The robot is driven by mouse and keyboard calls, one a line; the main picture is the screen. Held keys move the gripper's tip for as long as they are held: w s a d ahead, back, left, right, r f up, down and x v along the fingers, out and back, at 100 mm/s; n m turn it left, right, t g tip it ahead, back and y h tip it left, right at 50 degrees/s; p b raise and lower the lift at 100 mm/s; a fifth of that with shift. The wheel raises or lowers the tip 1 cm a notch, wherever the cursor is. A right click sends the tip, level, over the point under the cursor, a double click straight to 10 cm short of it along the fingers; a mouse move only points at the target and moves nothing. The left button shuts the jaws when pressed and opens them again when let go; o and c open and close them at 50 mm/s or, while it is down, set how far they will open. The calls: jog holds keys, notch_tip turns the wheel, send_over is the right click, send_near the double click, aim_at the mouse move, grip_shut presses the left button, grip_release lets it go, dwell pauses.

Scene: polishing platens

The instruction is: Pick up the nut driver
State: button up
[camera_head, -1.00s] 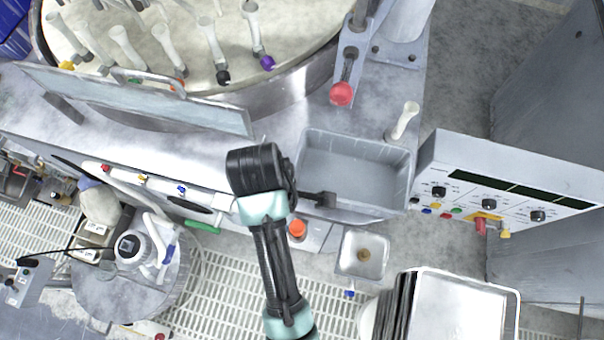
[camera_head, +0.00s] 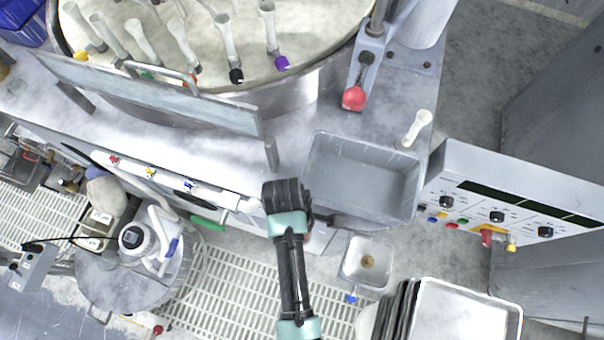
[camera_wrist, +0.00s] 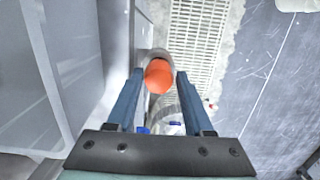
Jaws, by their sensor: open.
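In the wrist view a round orange end (camera_wrist: 159,76) shows between my fingers, with a grey cylinder behind it. It may be the nut driver's handle seen end-on, but its shaft is hidden and I cannot confirm this. My gripper (camera_wrist: 160,73) is open, with one blue finger on each side of the orange end. I cannot tell whether either finger touches it. In the head view my arm (camera_head: 290,225) covers most of this spot, at the front edge of the machine beside the grey basin.
A grey basin (camera_head: 350,185) lies just right of my wrist. A control box (camera_head: 500,200) stands further right. The platen (camera_head: 215,40) carries several pale tools with coloured ends. A small square tray (camera_head: 352,275) and stacked metal trays (camera_head: 465,310) are below.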

jog(key=shift+d+f, duration=0.1)
jog(key=shift+f, duration=0.75)
grip_shut()
jog(key=shift+r, duration=0.15)
